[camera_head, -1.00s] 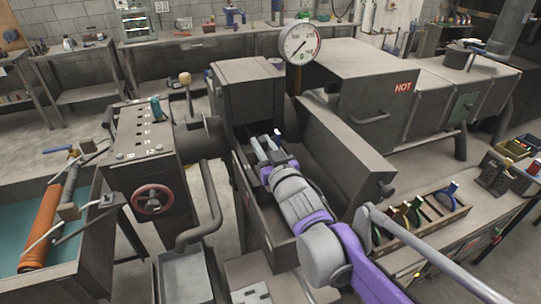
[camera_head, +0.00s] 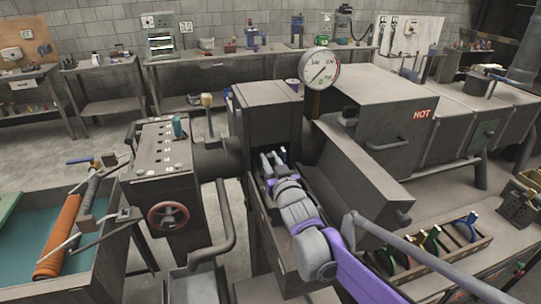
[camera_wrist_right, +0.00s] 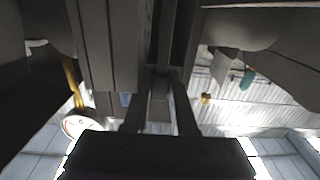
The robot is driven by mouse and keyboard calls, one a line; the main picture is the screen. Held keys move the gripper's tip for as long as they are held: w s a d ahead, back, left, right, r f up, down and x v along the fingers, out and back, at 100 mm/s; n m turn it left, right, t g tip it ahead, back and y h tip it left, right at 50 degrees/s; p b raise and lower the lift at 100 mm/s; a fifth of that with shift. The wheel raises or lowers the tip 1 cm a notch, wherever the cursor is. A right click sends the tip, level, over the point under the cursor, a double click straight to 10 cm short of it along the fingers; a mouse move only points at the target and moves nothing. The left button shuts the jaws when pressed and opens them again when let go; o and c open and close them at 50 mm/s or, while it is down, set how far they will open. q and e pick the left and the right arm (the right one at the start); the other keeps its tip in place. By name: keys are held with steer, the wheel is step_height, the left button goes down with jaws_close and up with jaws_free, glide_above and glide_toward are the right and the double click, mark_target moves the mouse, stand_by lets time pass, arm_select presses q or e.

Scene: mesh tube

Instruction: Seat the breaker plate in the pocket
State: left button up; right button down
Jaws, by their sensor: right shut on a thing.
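My right gripper (camera_head: 272,160) reaches into the open trough-like housing (camera_head: 287,240) of the grey machine, below the dial gauge. In the right wrist view its two dark fingers (camera_wrist_right: 160,85) are shut on a grey thing (camera_wrist_right: 160,88), mostly hidden between them. I cannot make out the breaker plate's outline, nor tell for sure that the held thing is the plate. The pocket is not clearly visible; machine walls and my own arm hide the space ahead of the fingers. My left gripper is not in view.
The housing's raised side wall (camera_head: 355,180) stands close to the right of my arm. A dial gauge (camera_head: 320,68) rises above, and a block marked HOT (camera_head: 385,95) lies behind. A tray of coloured-handled tools (camera_head: 440,245) is at the right.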

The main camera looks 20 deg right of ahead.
steer(key=shift+f, duration=2)
steer(key=c, duration=1.1)
jaws_free()
steer(key=shift+f, duration=0.15)
steer(key=o, duration=0.4)
steer(key=shift+r, duration=0.3)
steer(key=s, duration=0.6)
steer(key=s+b, duration=0.1)
steer(key=s, duration=0.5)
steer(key=shift+d+f, duration=0.1)
steer(key=shift+d, duration=0.1)
